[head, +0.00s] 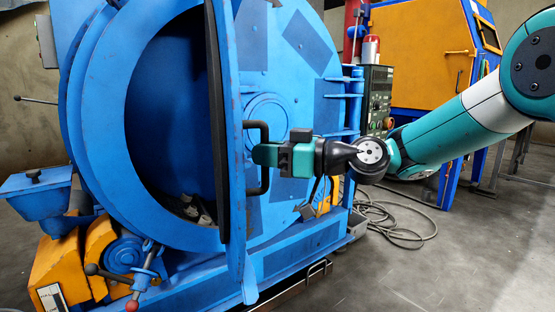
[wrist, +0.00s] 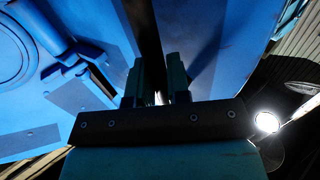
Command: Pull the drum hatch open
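The drum hatch (head: 285,205) is a large round blue door with a central boss. It stands swung out from the drum (head: 106,120), leaving a wide dark opening at its left. The hatch's near edge carries a black seal. A dark bracket handle (head: 257,189) is fixed near that edge. My gripper (head: 266,155) reaches in from the right, its teal fingertips at the handle's middle. In the wrist view, the two fingers (wrist: 157,80) are on either side of a dark bar that looks like the handle, closed on it. The exact contact is in shadow.
Hinges (head: 345,100) are on the hatch's right side. A control panel (head: 377,95) and a yellow cabinet (head: 425,55) stand behind at right. Cables (head: 400,225) lie on the floor. A blue hopper (head: 37,195) is at left. Floor at lower right is clear.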

